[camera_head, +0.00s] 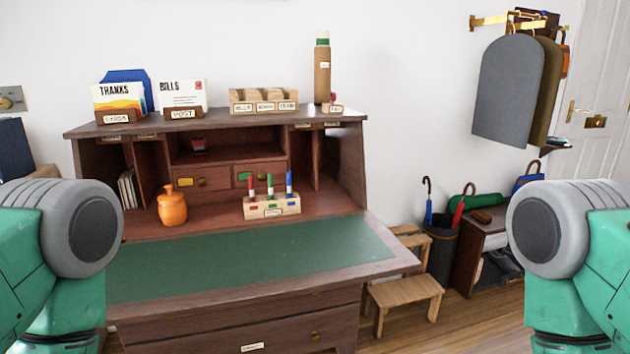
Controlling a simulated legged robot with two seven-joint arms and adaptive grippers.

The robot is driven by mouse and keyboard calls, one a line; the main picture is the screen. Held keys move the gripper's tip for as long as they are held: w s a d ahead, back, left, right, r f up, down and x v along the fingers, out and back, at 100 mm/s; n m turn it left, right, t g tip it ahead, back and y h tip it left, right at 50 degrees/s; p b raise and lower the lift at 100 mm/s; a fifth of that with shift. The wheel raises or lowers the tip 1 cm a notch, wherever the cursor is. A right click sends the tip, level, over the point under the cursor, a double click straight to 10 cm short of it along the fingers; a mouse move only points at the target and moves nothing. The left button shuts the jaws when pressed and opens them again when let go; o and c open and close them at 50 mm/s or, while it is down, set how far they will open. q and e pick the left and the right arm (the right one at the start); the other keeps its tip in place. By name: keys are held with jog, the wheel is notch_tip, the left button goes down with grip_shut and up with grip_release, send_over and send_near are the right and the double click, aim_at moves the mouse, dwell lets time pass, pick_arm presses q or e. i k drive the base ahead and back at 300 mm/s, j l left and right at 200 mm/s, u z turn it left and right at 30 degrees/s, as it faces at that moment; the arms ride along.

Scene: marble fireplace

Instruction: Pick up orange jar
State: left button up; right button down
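The orange jar (172,207) is small and rounded, with a knobbed lid. It stands upright on the wooden desk (225,226), left of the middle, behind the green writing surface (250,258). My arms show at the left and right edges of the picture as green and grey links. Neither gripper is in view, and nothing of mine touches the jar.
A wooden holder (272,206) with red, green and blue-topped items stands right of the jar. Upright papers (128,188) fill a slot to its left. Small drawers (203,185) are behind it. The green surface in front is clear. A step stool (405,293) stands right of the desk.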

aim_at(172, 214)
jog(key=i+j+z, duration=0.3)
jog(key=j, duration=1.15)
jog(key=j+z, duration=0.35)
jog(key=j, duration=1.05)
jog(key=k+j+z, duration=0.1)
jog(key=j+z, duration=0.2)
jog(key=j, duration=1.15)
jog(key=k+l, duration=0.15)
jog(key=l, duration=0.15)
